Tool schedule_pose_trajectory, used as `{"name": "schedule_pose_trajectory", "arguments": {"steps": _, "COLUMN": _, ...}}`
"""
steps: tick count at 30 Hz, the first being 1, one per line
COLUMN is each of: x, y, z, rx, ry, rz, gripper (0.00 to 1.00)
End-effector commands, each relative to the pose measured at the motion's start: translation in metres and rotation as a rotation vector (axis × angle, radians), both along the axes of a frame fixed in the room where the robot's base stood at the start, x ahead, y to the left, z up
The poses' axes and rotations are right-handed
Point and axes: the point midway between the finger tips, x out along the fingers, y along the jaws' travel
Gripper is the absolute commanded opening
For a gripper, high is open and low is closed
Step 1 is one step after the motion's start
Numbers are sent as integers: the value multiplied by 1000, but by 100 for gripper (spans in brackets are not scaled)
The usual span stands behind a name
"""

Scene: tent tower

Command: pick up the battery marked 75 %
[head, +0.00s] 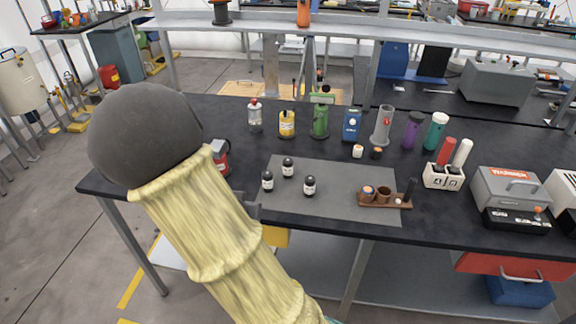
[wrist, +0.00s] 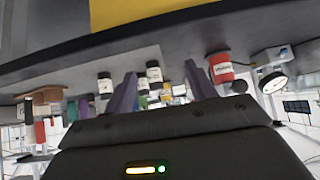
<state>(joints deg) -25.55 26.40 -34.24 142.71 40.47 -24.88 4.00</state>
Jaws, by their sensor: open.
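I cannot read a 75 % mark on anything in either view, so I cannot tell which item is that battery. Three small dark jars with white labels stand on the grey mat (head: 340,205): one at the left (head: 267,181), one behind (head: 288,168) and one at the right (head: 309,187). Two white-labelled jars, one (wrist: 105,84) and another (wrist: 153,73), show around my gripper in the upside-down wrist view. My gripper (wrist: 160,72) is open, its purple fingers apart with nothing visibly gripped. In the head view my arm mostly hides it, near the table's front edge.
A red labelled can (head: 221,160) stands left of the mat; it also shows in the wrist view (wrist: 221,68). A brown wooden holder (head: 380,203) sits on the mat's right. Several bottles line the back. A white holder (head: 443,177) with red and white cylinders stands right.

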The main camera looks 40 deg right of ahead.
Motion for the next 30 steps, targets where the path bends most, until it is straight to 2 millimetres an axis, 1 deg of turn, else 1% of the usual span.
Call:
{"name": "schedule_pose_trajectory", "arguments": {"steps": 1, "x": 3, "y": -18, "z": 11, "rx": -88, "ry": -47, "rz": -66, "gripper": 56}}
{"name": "schedule_pose_trajectory", "arguments": {"steps": 3, "x": 3, "y": -39, "z": 28, "rx": -192, "ry": -116, "rz": -147, "gripper": 56}}
{"name": "schedule_pose_trajectory", "arguments": {"steps": 6, "x": 1, "y": -56, "z": 46, "rx": -294, "ry": -181, "rz": -216, "gripper": 56}}
{"name": "schedule_pose_trajectory", "arguments": {"steps": 9, "x": 0, "y": -62, "z": 53, "rx": -329, "ry": -207, "rz": -242, "gripper": 56}}
{"name": "schedule_pose_trajectory", "arguments": {"steps": 17, "x": 0, "y": -62, "z": 53, "rx": -327, "ry": -207, "rz": -244, "gripper": 56}}
{"name": "schedule_pose_trajectory", "arguments": {"steps": 20, "x": 2, "y": -66, "z": 51, "rx": -327, "ry": -207, "rz": -244, "gripper": 56}}
{"name": "schedule_pose_trajectory", "arguments": {"steps": 23, "x": 6, "y": -74, "z": 47, "rx": -327, "ry": -206, "rz": -246, "gripper": 56}}
{"name": "schedule_pose_trajectory", "arguments": {"steps": 30, "x": 22, "y": -105, "z": 32, "rx": -327, "ry": -205, "rz": -246, "gripper": 56}}
